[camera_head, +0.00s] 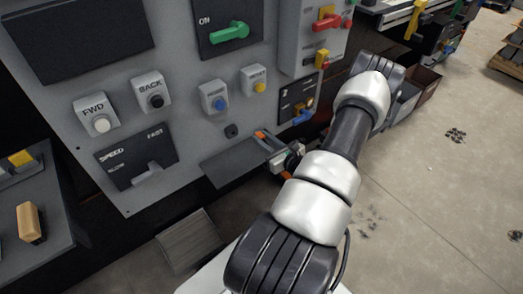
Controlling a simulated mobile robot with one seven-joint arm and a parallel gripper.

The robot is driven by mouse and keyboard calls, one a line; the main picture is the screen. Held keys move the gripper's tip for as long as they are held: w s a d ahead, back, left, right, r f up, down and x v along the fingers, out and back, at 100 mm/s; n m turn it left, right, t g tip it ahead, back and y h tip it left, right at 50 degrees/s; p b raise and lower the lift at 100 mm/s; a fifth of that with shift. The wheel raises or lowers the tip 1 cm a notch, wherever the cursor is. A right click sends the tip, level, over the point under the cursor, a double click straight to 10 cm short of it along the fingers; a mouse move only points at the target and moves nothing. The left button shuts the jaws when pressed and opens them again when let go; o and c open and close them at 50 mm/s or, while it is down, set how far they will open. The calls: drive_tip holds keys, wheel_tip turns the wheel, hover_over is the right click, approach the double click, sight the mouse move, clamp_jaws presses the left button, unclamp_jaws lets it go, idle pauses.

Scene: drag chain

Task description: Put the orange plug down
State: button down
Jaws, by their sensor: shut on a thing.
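My gripper (272,146) is in front of the lower part of the grey control panel (180,55), just right of a small dark shelf (228,162). It is shut on the orange plug (260,135), of which a small orange end shows at the fingertips. The rest of the plug is hidden by the fingers. The plug is close to the shelf's right end. I cannot tell whether it touches the shelf.
Above are a blue button (221,104), a yellow button (260,87) and a green lever (230,32). A dark socket (231,131) is above the shelf. A panel with a blue handle (301,117) is close right of my gripper. Open floor (440,200) lies right.

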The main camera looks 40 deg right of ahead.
drive_tip(key=shift+f+b, duration=0.65)
drive_tip(key=shift+f, duration=1.3)
drive_tip(key=shift+f, duration=0.1)
drive_tip(key=c, duration=1.5)
unclamp_jaws()
drive_tip(key=shift+c, duration=0.2)
drive_tip(key=shift+s+r, duration=0.2)
drive_tip(key=shift+s, duration=0.15)
drive_tip(key=s+a+r+p, duration=0.1)
drive_tip(key=s+p, duration=0.1)
drive_tip(key=s, duration=0.9)
drive_tip(key=shift+a+r+p, duration=0.15)
drive_tip(key=shift+r+p, duration=0.15)
drive_tip(key=shift+p, duration=0.1)
